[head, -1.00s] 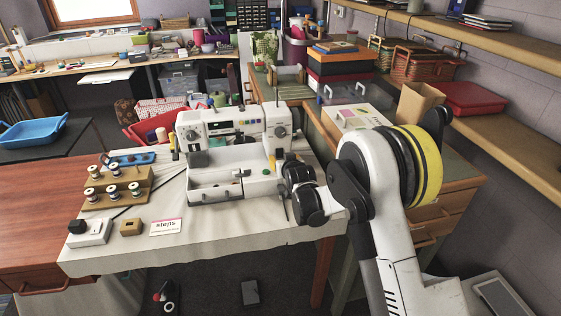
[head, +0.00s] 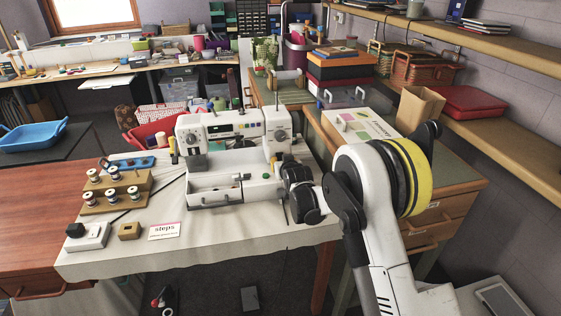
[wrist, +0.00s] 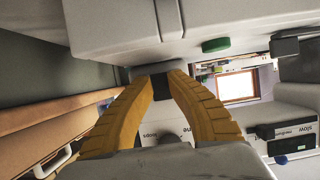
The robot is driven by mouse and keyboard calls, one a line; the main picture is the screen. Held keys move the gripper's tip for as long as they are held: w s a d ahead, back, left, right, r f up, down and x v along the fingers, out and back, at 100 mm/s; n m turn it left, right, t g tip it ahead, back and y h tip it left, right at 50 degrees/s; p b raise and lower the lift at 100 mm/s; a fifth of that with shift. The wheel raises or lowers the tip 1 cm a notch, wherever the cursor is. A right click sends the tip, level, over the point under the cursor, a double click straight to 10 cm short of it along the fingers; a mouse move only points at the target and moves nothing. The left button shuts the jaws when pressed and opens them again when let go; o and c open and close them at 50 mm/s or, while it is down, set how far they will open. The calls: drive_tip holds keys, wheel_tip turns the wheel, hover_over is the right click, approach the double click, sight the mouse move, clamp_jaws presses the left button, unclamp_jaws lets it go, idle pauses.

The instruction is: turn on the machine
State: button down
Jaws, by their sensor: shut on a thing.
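The white sewing machine (head: 222,128) stands on the cloth-covered table, with dials on its front and a tray-like base. My gripper (wrist: 158,72) has reached the machine's right side in the head view, where my wrist hides most of its fingers. In the wrist view its two yellow fingers come together on a small grey and dark part (wrist: 158,80) close against the machine's pale body (wrist: 140,28). I cannot tell clearly what this part is. A green piece (wrist: 215,45) shows on the machine to the right of the fingertips.
A stand of thread spools (head: 116,190), a small white box with a black block (head: 88,236), a wooden block (head: 129,231) and a "steps" card (head: 166,230) lie to the machine's left. A wooden drawer cabinet (head: 430,220) stands on the right, beside my arm.

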drive_tip(key=shift+w+f+t+y, duration=0.15)
drive_tip(key=shift+t+y, duration=0.25)
drive_tip(key=shift+t, duration=1.1)
drive_tip(key=c, duration=1.2)
unclamp_jaws()
drive_tip(key=shift+f, duration=0.1)
drive_tip(key=v, duration=1.2)
